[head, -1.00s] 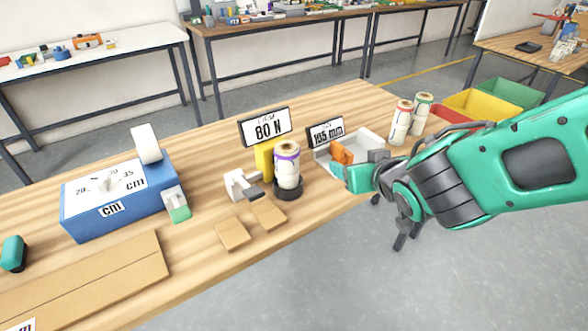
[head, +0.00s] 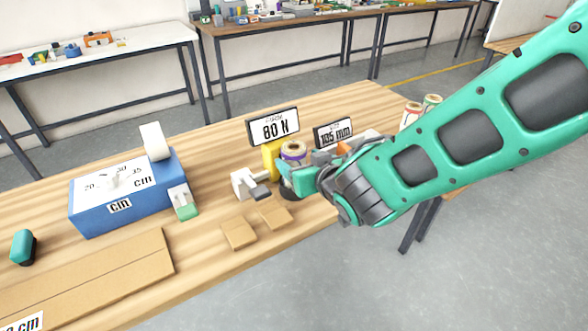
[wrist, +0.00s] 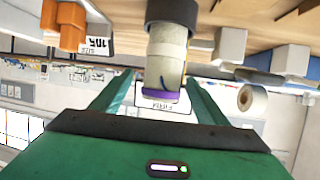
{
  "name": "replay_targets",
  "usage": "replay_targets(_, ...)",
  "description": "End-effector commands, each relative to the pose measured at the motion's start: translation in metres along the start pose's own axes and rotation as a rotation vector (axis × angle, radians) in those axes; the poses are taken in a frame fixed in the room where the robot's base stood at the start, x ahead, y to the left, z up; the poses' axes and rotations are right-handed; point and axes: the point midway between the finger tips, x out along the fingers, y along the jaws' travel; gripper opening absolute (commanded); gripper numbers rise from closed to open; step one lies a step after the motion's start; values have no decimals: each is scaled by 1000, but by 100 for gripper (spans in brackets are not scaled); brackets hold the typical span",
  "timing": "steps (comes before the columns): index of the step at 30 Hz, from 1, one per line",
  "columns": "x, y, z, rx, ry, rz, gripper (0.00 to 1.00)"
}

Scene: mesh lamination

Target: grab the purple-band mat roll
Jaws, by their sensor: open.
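The purple-band mat roll (head: 293,150) stands upright on the bench, its lower part hidden behind my gripper (head: 302,176) in the head view. In the wrist view, which looks upside down, the cream roll (wrist: 167,60) with its purple band sits on a dark round base (wrist: 172,12). My gripper (wrist: 160,92) is open there, with one finger on each side of the roll. Gaps seem to show between the fingers and the roll; I cannot tell whether either touches it.
Behind the roll stand a yellow post (head: 270,160) and an 80 N sign (head: 273,127). A 165 mm sign (head: 333,134) is to the right. A white-grey device (head: 247,183) and cardboard pieces (head: 238,234) lie left and in front. A blue cm box (head: 125,195) stands farther left.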

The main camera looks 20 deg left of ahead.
Motion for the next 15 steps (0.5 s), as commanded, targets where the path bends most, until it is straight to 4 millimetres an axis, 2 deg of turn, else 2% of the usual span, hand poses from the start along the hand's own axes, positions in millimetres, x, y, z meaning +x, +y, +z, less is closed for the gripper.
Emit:
replay_targets(6,30,-2,1,-1,-2,1,68)
replay_targets(15,36,-2,0,0,-1,0,68)
